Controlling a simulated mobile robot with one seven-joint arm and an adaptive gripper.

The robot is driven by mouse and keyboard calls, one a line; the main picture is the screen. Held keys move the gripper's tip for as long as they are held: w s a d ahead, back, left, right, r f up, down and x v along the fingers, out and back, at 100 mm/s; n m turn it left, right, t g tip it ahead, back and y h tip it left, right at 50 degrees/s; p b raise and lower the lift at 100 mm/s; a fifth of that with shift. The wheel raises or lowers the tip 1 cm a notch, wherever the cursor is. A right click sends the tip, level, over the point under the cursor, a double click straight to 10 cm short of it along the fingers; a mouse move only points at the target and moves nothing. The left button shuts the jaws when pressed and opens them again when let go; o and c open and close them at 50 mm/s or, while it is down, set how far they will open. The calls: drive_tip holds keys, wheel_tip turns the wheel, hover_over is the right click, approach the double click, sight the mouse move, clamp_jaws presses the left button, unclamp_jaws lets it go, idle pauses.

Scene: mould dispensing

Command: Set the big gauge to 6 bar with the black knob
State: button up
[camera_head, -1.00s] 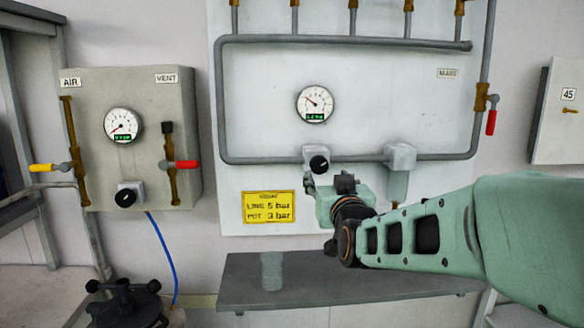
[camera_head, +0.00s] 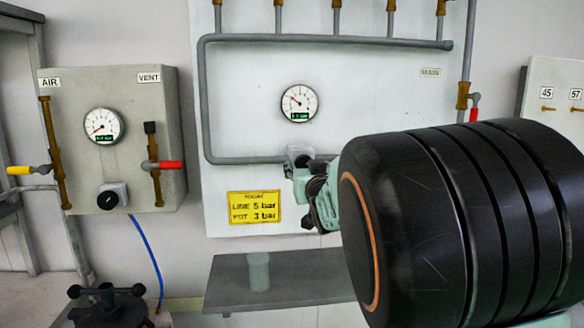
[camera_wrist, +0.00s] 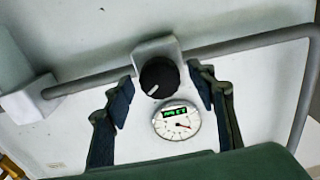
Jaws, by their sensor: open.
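The round white gauge (camera_head: 298,103) on the large wall panel has its needle pointing up-left; its green digits are too blurred to read. It also shows in the wrist view (camera_wrist: 177,122), upside down. The black knob (camera_wrist: 159,77) with a white mark sits on a grey regulator block beside that gauge. In the head view the knob (camera_head: 304,160) is partly hidden by my gripper (camera_head: 308,192). In the wrist view my open gripper (camera_wrist: 161,84) has one finger on each side of the knob, with gaps showing; contact is not visible.
A grey box at left carries another gauge (camera_head: 104,125), a black knob (camera_head: 108,199) and yellow and red valve handles. A yellow sign (camera_head: 254,207) reads line 5 bar, pot 3 bar. A grey pipe (camera_head: 245,160) runs beside the knob. A shelf (camera_head: 285,279) lies below.

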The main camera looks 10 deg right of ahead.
drive_tip(key=c, duration=1.1)
drive_tip(key=shift+f+b, duration=0.1)
drive_tip(key=shift+b, duration=0.25)
drive_tip(key=m+b, duration=0.7)
drive_tip(key=m, duration=0.1)
drive_tip(key=shift+d, duration=0.1)
drive_tip(key=m+b, duration=0.2)
drive_tip(key=m, duration=0.3)
drive_tip(key=shift+m+b, duration=0.3)
drive_tip(key=shift+b, duration=0.1)
drive_tip(key=shift+m+b, duration=1)
drive_tip(key=shift+m, duration=1.5)
